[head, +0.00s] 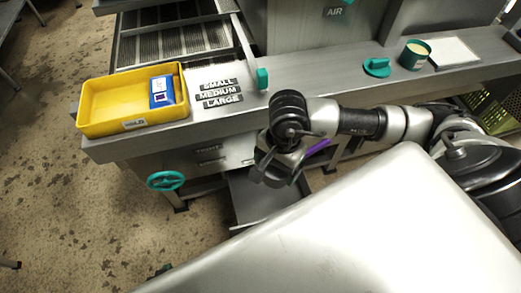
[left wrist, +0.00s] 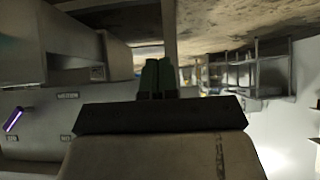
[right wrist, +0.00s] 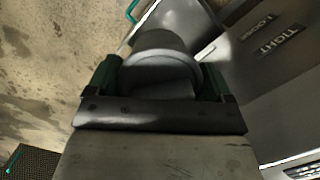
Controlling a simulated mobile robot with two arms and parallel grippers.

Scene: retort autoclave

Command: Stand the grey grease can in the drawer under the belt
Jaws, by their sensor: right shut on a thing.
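The grey can (right wrist: 162,76) sits between the green fingers of my right gripper (right wrist: 160,84) in the right wrist view. The gripper is shut on it. In the head view my right gripper (head: 274,178) is in front of the belt frame, over the open grey drawer (head: 246,200); the arm hides part of the drawer, and I cannot make out the can there. In the right wrist view a pale metal surface lies just beyond the can; whether they touch is unclear. My left gripper (left wrist: 158,77) shows only in its own wrist view, its fingers close together and empty.
A yellow tray (head: 102,103) holding a blue pack (head: 162,92) stands on the ledge at left, beside size labels. A green tin (head: 414,55) and a teal knob (head: 377,67) are at right. A teal handwheel (head: 165,181) sticks out left of the drawer.

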